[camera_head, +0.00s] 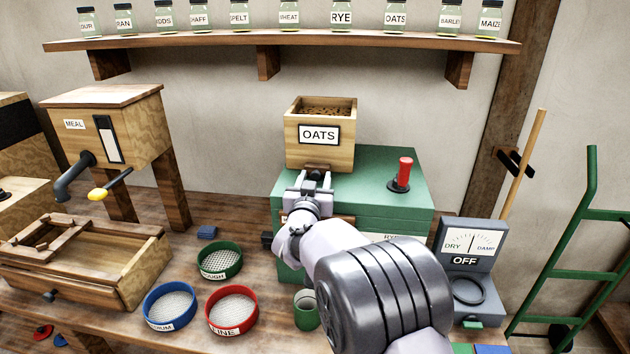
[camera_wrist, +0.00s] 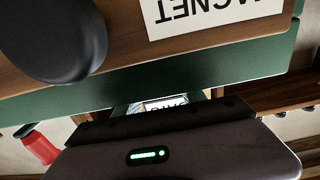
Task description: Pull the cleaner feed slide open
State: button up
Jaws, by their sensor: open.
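The cleaner is a green box (camera_head: 375,165) on the bench, with a wooden OATS hopper (camera_head: 290,150) on its top. A small dark piece (camera_head: 317,168) shows at the hopper's foot; it may be the feed slide's handle, but my gripper partly hides it. My gripper (camera_head: 314,180) is open at the cleaner's front top edge, its two fingers pointing at the hopper's foot. I cannot tell whether they touch anything. In the wrist view, a wooden drawer front (camera_wrist: 120,45) with a MAGNET label and a dark round knob (camera_wrist: 55,38) shows close by.
A red-handled lever (camera_head: 404,172) stands on the cleaner's top right. Green (camera_head: 219,275), blue (camera_head: 170,318) and red (camera_head: 232,325) sieves lie front left. A moisture meter (camera_head: 465,245) reading OFF stands to the right. A shelf of jars (camera_head: 280,40) runs above.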

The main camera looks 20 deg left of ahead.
jog(key=shift+c, duration=0.5)
grip_shut()
dwell(0.8)
